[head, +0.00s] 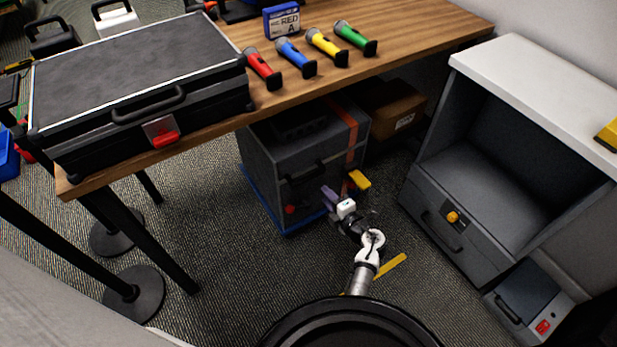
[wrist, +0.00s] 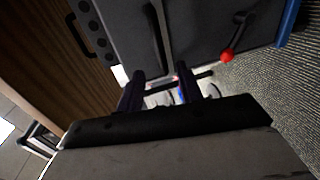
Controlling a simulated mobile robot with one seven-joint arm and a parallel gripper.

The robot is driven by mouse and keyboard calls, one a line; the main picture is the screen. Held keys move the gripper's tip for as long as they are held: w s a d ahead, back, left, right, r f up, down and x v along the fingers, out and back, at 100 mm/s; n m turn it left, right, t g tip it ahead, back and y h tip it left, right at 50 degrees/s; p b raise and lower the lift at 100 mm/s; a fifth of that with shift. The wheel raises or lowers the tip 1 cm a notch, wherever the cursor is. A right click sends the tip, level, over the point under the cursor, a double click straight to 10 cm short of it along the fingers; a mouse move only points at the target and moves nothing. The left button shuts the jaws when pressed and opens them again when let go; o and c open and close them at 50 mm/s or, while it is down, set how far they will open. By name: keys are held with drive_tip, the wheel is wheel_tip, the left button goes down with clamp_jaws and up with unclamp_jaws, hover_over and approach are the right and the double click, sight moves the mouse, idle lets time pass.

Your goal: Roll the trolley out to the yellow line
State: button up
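The trolley is a grey case with an orange strap on a blue base (head: 262,200), under the wooden table in the head view. Its front has black handles and a red knob (head: 290,209). In the wrist view its grey face (wrist: 195,35) fills the top, with the red knob (wrist: 228,56) at right. My gripper (head: 337,198) is in front of the trolley's right front part. In the wrist view its two dark fingers (wrist: 160,90) stand apart, with a dark bar crossing near their tips; I cannot tell whether they touch it. The yellow line (head: 390,267) lies on the carpet, nearer to me.
A grey cabinet (head: 480,190) with a drawer stands to the right. Black posts and round bases (head: 135,293) stand at left. A cardboard box (head: 395,108) lies under the table. A yellow block (head: 359,180) shows beside my gripper.

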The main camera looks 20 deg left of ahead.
sight(309, 176)
drive_tip(key=b+x, duration=0.1)
drive_tip(key=x, duration=1.1)
drive_tip(key=shift+r+b, duration=0.1)
drive_tip(key=shift+b, duration=0.2)
clamp_jaws()
